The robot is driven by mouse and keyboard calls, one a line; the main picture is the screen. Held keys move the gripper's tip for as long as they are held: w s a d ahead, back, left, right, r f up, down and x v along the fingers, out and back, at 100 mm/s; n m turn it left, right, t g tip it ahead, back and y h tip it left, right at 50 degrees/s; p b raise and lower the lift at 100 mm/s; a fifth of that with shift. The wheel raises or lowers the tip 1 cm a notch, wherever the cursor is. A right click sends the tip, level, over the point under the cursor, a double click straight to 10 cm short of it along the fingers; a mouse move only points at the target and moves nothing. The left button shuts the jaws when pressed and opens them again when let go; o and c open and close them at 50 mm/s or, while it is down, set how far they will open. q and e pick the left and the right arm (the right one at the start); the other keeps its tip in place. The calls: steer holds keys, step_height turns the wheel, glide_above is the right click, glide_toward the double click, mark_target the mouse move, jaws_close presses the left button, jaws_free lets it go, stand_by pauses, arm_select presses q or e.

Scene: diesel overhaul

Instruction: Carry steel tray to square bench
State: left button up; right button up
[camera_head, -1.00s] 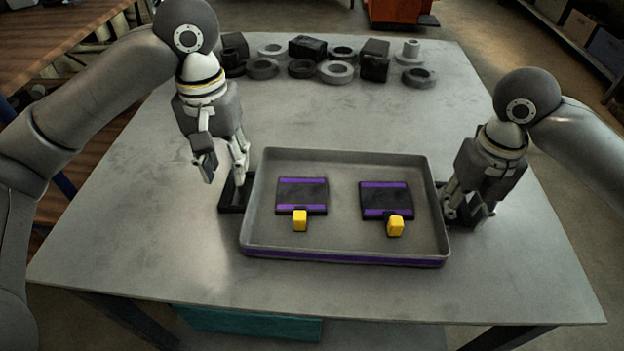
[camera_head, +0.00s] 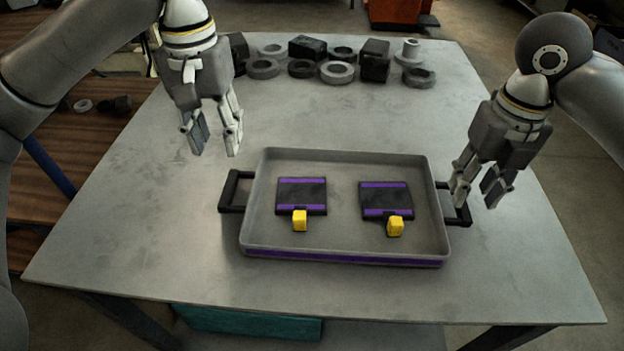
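The steel tray (camera_head: 345,238) rests on a grey metal table. It is rectangular with a purple stripe on its front wall and black handles on its left (camera_head: 229,191) and right (camera_head: 466,216) ends. In it lie two black pads with purple bands, a left one (camera_head: 302,196) and a right one (camera_head: 386,199), each with a yellow block at its front edge. My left gripper (camera_head: 212,150) is open and empty, above and behind the left handle. My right gripper (camera_head: 477,200) is open, fingers apart, close to the right handle and partly in front of it; I cannot tell whether it touches.
The grey table (camera_head: 150,255) is bare around the tray. Several dark rings and blocks (camera_head: 337,72) stand along its back edge. A wooden bench (camera_head: 75,140) is at the left. A teal box (camera_head: 250,322) is under the table's front.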

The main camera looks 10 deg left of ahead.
steer(key=shift+r, duration=2.85)
